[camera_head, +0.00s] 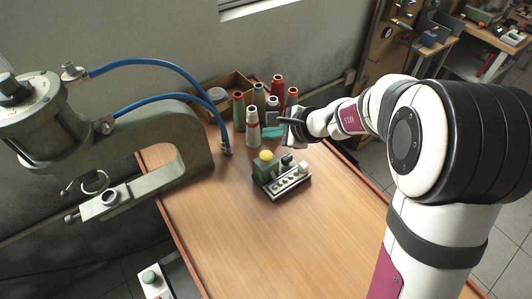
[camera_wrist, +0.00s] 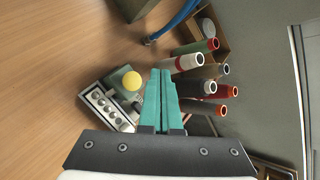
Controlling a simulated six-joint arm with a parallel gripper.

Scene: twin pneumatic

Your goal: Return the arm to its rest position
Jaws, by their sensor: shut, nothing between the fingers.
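My gripper (camera_head: 268,132) has teal fingers and hangs above the table, in front of the group of cones and behind the control block in the head view. In the wrist view my gripper (camera_wrist: 161,72) shows its two fingers side by side, shut, with nothing between them. My white arm comes in from the right side of the head view and bends toward the back of the table. The fingers hide part of what lies behind them in the wrist view.
A control block (camera_head: 283,184) with a yellow button stands mid-table. Several coloured cones (camera_head: 253,128) stand at the back by a cardboard box (camera_head: 232,84). A grey-green press (camera_head: 165,143) with blue hoses (camera_head: 160,62) stands at left. The front of the wooden table (camera_head: 270,250) is clear.

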